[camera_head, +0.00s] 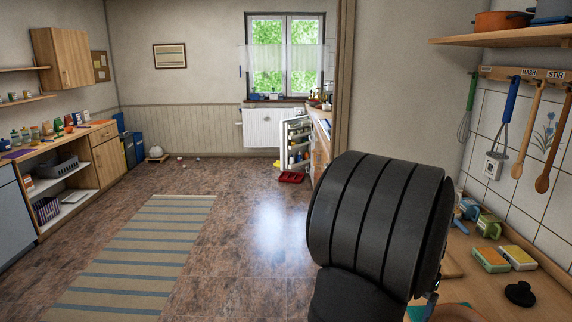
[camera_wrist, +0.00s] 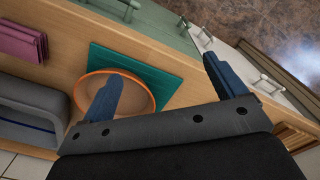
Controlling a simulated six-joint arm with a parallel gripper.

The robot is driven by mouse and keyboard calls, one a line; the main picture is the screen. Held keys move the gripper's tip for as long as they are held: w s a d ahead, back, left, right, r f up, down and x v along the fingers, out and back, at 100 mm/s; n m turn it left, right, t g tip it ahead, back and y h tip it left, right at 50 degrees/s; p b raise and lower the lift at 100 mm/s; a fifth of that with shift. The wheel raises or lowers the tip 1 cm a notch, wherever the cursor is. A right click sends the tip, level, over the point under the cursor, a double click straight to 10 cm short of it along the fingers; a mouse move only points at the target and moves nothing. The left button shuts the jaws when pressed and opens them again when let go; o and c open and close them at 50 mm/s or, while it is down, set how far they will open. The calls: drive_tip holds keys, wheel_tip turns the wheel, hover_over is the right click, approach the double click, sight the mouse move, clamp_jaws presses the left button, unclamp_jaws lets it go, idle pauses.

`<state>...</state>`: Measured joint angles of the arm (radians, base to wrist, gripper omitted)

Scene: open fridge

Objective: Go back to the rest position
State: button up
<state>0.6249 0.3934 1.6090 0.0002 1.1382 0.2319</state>
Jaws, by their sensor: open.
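My gripper (camera_wrist: 160,68) shows in the wrist view with its two blue-grey fingers spread wide and nothing between them. An orange-rimmed bowl (camera_wrist: 142,94) lies below it, partly covered by the left finger. The bowl rests on a teal board (camera_wrist: 125,62) on the wooden counter. In the head view my dark, ribbed arm link fills the lower middle right and hides the gripper. The bowl's orange rim (camera_head: 458,312) shows just at the bottom edge there.
Utensils (camera_head: 528,130) hang above, under a shelf (camera_head: 510,35). An open fridge door (camera_head: 296,138) stands far back. The floor around the striped rug (camera_head: 140,255) is mostly clear.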

drive_tip(key=w+a+n, duration=0.1)
drive_tip(key=w+a, duration=0.3)
drive_tip(key=shift+w+a+f, duration=0.25)
drive_tip(key=shift+w+f, duration=0.15)
drive_tip(key=shift+f, duration=0.05)
drive_tip(key=shift+d, duration=0.1)
drive_tip(key=s+d+r+m, duration=0.1)
drive_tip(key=s+d+m, duration=0.1)
drive_tip(key=s+d, duration=0.3)
drive_tip(key=s+d+r+m, duration=0.1)
drive_tip(key=s+d+m, duration=0.1)
drive_tip(key=s+d, duration=0.4)
drive_tip(key=s, duration=0.5)
drive_tip(key=shift+s+r, duration=0.25)
drive_tip(key=shift+s, duration=0.15)
drive_tip(key=shift+w, duration=0.15)
